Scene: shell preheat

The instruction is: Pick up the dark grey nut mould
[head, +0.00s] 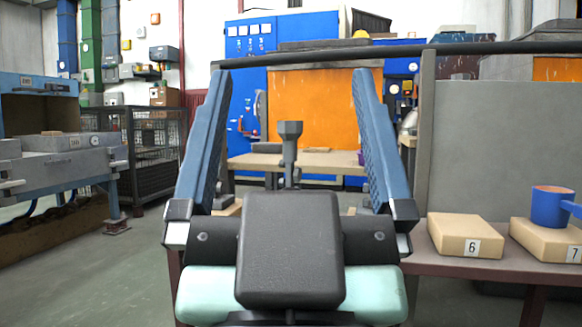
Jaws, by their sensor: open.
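My gripper (290,150) is in the middle of the head view, seen from behind, with its two blue fingers wide apart. Nothing is held between them. A dark grey upright piece with a flared top (290,132) shows in the gap between the fingers, apart from both. It looks like the nut mould, but I cannot tell for sure. Its lower part is hidden behind my gripper's dark body, and its distance from the fingertips cannot be told.
At right, a numbered block 6 (466,236) and a block 7 (540,240) bearing a blue mug (552,206) sit on a table before a grey panel (505,140). A dark bar (470,48) crosses above. A mesh cage (150,145) stands left. Some floor there is clear.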

